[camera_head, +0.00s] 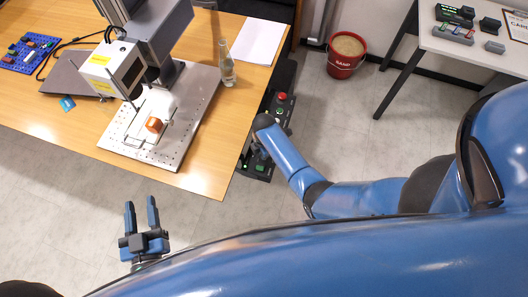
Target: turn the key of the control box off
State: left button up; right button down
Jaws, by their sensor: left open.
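The control box (257,174) is a dark, narrow box beside the right edge of the wooden table. A red button (282,96) and a green button show on its upper part. My right arm reaches over the box from the right, and its wrist covers the middle of it. My right gripper is hidden there, and I cannot make out the key. My left gripper (141,218) is open and empty, with its two fingers apart, over the floor in front of the table.
The laser marker (118,68) stands on the wooden table (212,160) above a perforated plate with an orange piece. A glass bottle (227,65) stands near the table's right side. A red sand bucket (345,56) is on the floor behind.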

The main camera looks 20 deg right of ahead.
dwell(0.3)
jog(key=c, duration=1.3)
grip_release()
jog(key=shift+o, duration=0.2)
notch_tip(320, 180, up, 11)
jog(key=shift+a, duration=0.1)
